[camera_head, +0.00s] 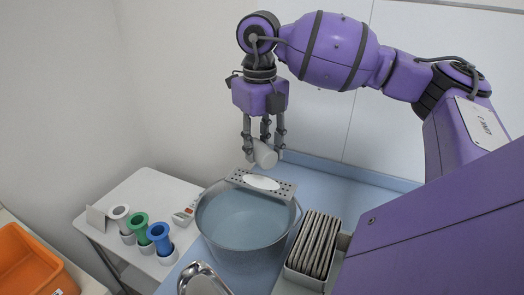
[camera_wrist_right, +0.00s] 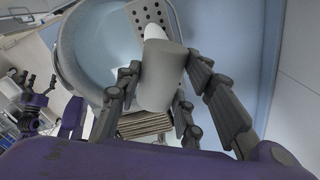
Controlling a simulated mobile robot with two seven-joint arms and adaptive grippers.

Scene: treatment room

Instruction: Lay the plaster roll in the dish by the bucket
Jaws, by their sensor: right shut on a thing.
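The plaster roll (camera_head: 265,154) is a white cylinder, held tilted in my right gripper (camera_head: 264,150) above the back rim of the bucket. The right fingers are closed around it, and the roll (camera_wrist_right: 162,78) also shows between them in the wrist view. The bucket (camera_head: 245,262) is a wide grey metal pail with bluish water. A shiny metal dish (camera_head: 203,280) stands in front of it at the left, cut off by the picture's lower edge. In the wrist view, a purple part with dark fingers at the left looks like my left gripper (camera_wrist_right: 34,100); its opening is unclear.
A perforated plate (camera_head: 240,178) with a white oval piece lies at the bucket's back rim. A holder of upright brown-grey slabs (camera_head: 318,245) stands at the right. A white side table (camera_head: 150,190) carries white, green and blue spools. An orange crate (camera_head: 30,265) is at far left.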

